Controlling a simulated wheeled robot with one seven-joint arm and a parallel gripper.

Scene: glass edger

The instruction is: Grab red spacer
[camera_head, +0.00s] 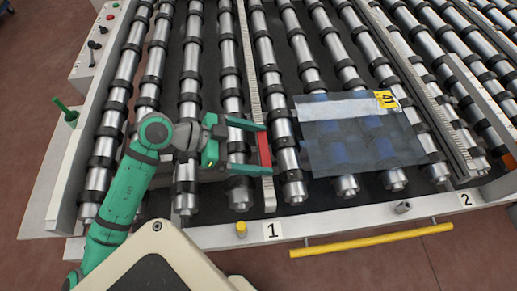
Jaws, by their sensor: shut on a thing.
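The red spacer (264,150) is a thin red bar in the head view, near the front of the roller bed and just left of the glass sheet. It stands close beside the pale toothed strip (251,80) that runs between the rollers. My gripper (259,148) reaches in from the left, and its two green fingers are closed around the spacer, one toward the far end and one toward the near end. I cannot tell whether the spacer touches the strip or the rollers.
A dark translucent glass sheet (350,145) with a yellow tag (386,99) lies on the rollers to the right. A yellow bar (370,240) runs along the front edge. A control panel (98,42) with knobs and a green post (67,113) stand at left.

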